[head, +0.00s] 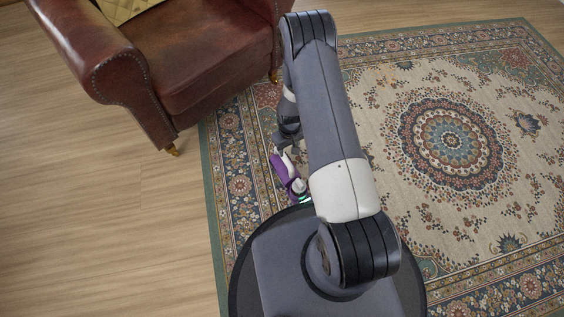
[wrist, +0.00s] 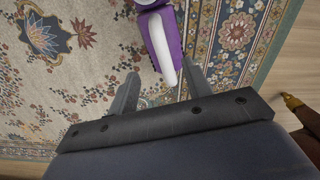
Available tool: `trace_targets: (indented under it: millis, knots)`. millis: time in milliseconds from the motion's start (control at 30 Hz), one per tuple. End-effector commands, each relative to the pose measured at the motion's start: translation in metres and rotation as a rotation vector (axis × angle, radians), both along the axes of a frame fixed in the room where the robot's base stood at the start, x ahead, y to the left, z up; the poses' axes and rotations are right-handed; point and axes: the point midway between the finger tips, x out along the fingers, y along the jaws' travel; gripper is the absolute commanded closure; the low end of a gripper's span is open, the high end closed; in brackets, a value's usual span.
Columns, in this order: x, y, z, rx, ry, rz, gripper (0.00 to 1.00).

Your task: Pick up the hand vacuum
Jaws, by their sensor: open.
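The purple and white hand vacuum (head: 283,172) lies on the patterned rug, just in front of my base and partly hidden by my arm in the head view. In the wrist view, the hand vacuum (wrist: 167,45) shows at the top centre, with its white part reaching down toward the space between my fingers. My gripper (wrist: 160,84) is open, with one finger on each side of that lower white and purple end. I cannot tell whether a finger touches it. In the head view my gripper (head: 287,145) is near the vacuum's far end, mostly behind my arm.
A brown leather armchair (head: 190,60) with a yellowish cushion (head: 125,8) stands at the upper left, close to my gripper. Its brass-tipped foot also shows in the wrist view (wrist: 290,101). The rug (head: 400,200) is clear to the right, and bare wood floor (head: 100,220) lies left.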

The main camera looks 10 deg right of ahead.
Motion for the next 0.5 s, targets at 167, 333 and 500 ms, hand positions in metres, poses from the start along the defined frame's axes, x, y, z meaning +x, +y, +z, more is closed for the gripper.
trace_targets:
  millis: [167, 333, 500]
  knots:
    - [0.0, 0.0, -0.017, 0.0, 0.002, 0.004, 0.53]
    - [0.0, 0.0, -0.043, 0.0, 0.002, 0.004, 0.53]
    - [0.0, 0.0, -0.064, 0.0, 0.002, 0.003, 0.53]
